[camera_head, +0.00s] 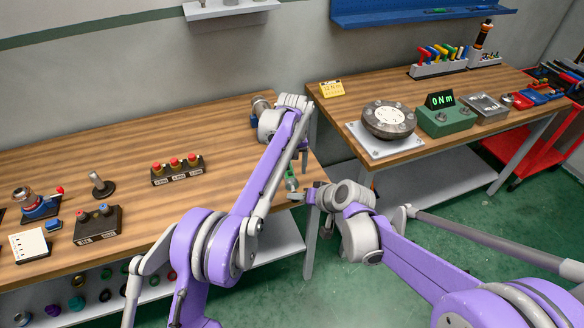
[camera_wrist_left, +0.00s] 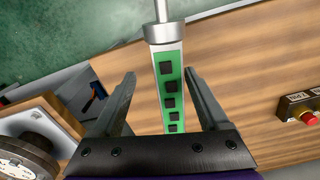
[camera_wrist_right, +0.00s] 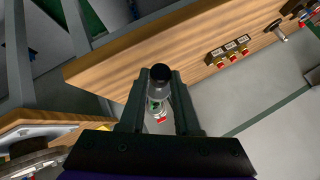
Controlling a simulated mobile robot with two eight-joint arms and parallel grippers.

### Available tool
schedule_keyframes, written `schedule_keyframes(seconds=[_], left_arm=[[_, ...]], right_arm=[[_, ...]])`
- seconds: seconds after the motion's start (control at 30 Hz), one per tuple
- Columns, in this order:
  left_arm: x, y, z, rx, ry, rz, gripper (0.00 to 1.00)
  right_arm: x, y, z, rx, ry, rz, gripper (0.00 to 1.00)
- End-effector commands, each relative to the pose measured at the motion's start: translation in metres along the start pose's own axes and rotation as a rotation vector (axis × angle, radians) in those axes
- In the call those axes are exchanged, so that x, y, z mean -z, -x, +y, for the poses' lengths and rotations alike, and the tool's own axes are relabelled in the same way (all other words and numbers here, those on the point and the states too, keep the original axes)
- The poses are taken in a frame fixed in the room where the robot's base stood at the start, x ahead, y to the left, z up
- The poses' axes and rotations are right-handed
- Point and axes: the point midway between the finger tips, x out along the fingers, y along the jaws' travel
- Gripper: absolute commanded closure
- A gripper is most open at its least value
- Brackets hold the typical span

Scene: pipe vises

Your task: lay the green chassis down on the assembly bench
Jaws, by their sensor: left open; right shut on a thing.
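The green chassis (camera_head: 291,182) is a slim bar, mostly hidden in the head view, at the right end of the left wooden bench (camera_head: 110,150). In the left wrist view it shows as a green and white bar (camera_wrist_left: 170,88) with several black squares and a grey collar. My left gripper (camera_wrist_left: 160,75) is open, its fingers on either side of the bar. My right gripper (camera_wrist_right: 158,78) is shut on the chassis near its dark round end. My right gripper (camera_head: 300,196) is lower than my left gripper (camera_head: 300,155) in the head view. Contact with the bench cannot be told.
A three-button box (camera_head: 178,170), a two-button box (camera_head: 98,224) and a dark stand (camera_head: 101,186) are on the left bench; its middle is clear. A second bench (camera_head: 335,100) at the right carries a round flange (camera_head: 388,120) and a green meter (camera_head: 445,118). A gap separates the benches.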

Motion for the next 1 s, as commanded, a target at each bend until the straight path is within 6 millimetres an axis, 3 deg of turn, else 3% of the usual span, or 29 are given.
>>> schedule_keyframes(seconds=[0.1, 0.53, 0.67, 0.7, 0.87, 1.0], left_arm=[[0.0001, 0.0002, 0.0000, 0.000, 0.000, 0.000, 0.22], [-0.0007, 0.0005, 0.0019, -0.003, -0.002, -0.001, 1.00], [-0.0010, 0.0006, 0.0027, -0.004, -0.002, -0.001, 1.00], [-0.0011, 0.0008, 0.0029, -0.004, -0.002, -0.001, 1.00], [-0.0008, 0.0007, 0.0020, -0.003, -0.002, -0.001, 1.00], [-0.0004, 0.0006, 0.0012, -0.002, -0.001, 0.000, 1.00]], right_arm=[[0.0002, 0.0000, -0.0001, 0.000, 0.000, 0.001, 1.00], [-0.0004, -0.0003, -0.0012, 0.002, 0.001, -0.002, 1.00], [-0.0007, -0.0005, -0.0017, 0.003, 0.001, -0.003, 1.00], [-0.0008, -0.0005, -0.0019, 0.004, 0.001, -0.003, 0.60], [-0.0005, -0.0004, -0.0014, 0.003, 0.001, -0.002, 0.32], [-0.0002, -0.0002, -0.0008, 0.002, 0.001, -0.001, 0.32]])
